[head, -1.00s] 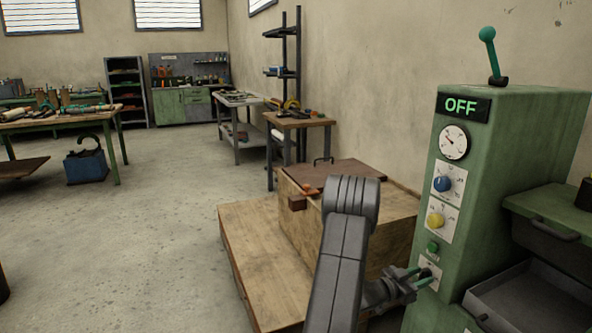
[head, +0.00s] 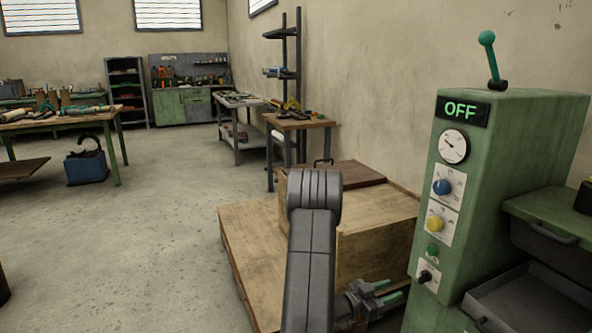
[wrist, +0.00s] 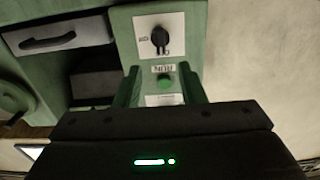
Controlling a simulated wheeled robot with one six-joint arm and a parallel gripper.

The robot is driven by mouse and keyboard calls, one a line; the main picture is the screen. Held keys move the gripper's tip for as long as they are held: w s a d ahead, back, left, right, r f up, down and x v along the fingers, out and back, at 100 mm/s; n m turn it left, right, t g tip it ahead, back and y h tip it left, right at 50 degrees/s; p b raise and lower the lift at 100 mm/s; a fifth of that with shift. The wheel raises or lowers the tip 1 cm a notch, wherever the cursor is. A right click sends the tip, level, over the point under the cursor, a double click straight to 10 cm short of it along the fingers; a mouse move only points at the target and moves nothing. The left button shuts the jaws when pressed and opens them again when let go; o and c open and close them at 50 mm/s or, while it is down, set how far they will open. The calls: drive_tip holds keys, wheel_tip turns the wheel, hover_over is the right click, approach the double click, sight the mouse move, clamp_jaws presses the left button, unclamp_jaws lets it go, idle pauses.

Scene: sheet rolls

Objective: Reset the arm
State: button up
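My gripper (head: 389,291) is at the lower right of the head view, a little left of the green machine (head: 520,130) and apart from it. Its two green fingers are spread with nothing between them. In the wrist view my gripper (wrist: 162,90) also shows its fingers apart, with the panel beyond. The machine's black knob (head: 426,276) is in plain sight; it also shows in the wrist view (wrist: 160,38). A green button (head: 432,250) sits above it in the head view. The display (head: 462,108) reads OFF.
A wooden crate (head: 375,240) with a brown lid (head: 350,174) stands behind my arm on a low wooden platform (head: 250,255). A grey tray (head: 530,305) juts from the machine at right. Open concrete floor (head: 150,240) lies to the left.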

sight(420, 278)
drive_tip(key=b+x, duration=0.1)
drive_tip(key=x, duration=1.1)
drive_tip(key=shift+a+f+m, duration=0.1)
drive_tip(key=shift+a+m, duration=0.1)
drive_tip(key=shift+m, duration=0.3)
drive_tip(key=m+b, duration=0.2)
drive_tip(key=m, duration=0.1)
drive_tip(key=m+b, duration=0.2)
drive_tip(key=m, duration=0.4)
drive_tip(key=shift+a+m, duration=0.1)
drive_tip(key=shift+m, duration=0.3)
